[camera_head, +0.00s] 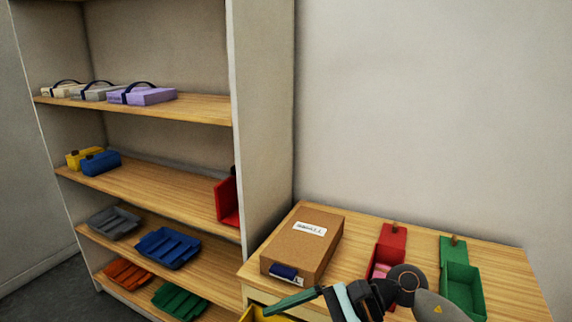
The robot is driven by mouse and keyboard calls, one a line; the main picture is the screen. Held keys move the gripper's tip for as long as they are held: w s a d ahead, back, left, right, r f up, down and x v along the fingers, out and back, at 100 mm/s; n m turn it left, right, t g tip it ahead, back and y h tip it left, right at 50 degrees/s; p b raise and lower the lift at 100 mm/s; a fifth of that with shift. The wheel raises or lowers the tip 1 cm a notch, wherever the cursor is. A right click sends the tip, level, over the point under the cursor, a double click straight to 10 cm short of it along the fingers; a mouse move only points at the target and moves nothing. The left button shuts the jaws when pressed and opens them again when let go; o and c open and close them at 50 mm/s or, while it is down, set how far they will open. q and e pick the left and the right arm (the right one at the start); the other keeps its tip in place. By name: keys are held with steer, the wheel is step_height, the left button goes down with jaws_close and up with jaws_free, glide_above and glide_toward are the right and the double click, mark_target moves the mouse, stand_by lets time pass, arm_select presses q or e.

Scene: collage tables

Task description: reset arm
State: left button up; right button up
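My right gripper (318,299) is at the bottom of the head view, in front of the wooden table's front edge, with its arm coming in from the lower right. A dark green finger-like part points left and a pale blue part stands beside it. The frame's edge cuts the gripper off, so I cannot tell whether it is open or shut. My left gripper is not in view.
A brown box (305,245) lies on the wooden table (350,225), with an open red box (390,245) and an open green box (462,280) to its right. A shelf unit (180,108) at left holds cases and trays. A yellow edge (262,314) shows below.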

steer(key=w+d+f+n+t+h, duration=0.15)
steer(key=d+f+n+t, duration=0.25)
steer(key=n+t, duration=0.9)
steer(key=w+d+f+n+t+h, duration=0.15)
steer(key=d+f+n+t, duration=0.35)
steer(key=n, duration=1.4)
steer(key=s+d+f+m+g+h, duration=0.3)
steer(key=s+d+f+m+h, duration=0.1)
steer(key=s+f+m, duration=0.4)
steer(key=s+d+f+m+g+h+p, duration=0.1)
steer(key=s+d+f+m+g+h, duration=0.2)
steer(key=s+f+m, duration=0.6)
step_height(320, 180, down, 3)
steer(key=shift+s+d+f+g+h, duration=0.2)
steer(key=shift+d+g+h, duration=0.25)
steer(key=shift+h, duration=0.15)
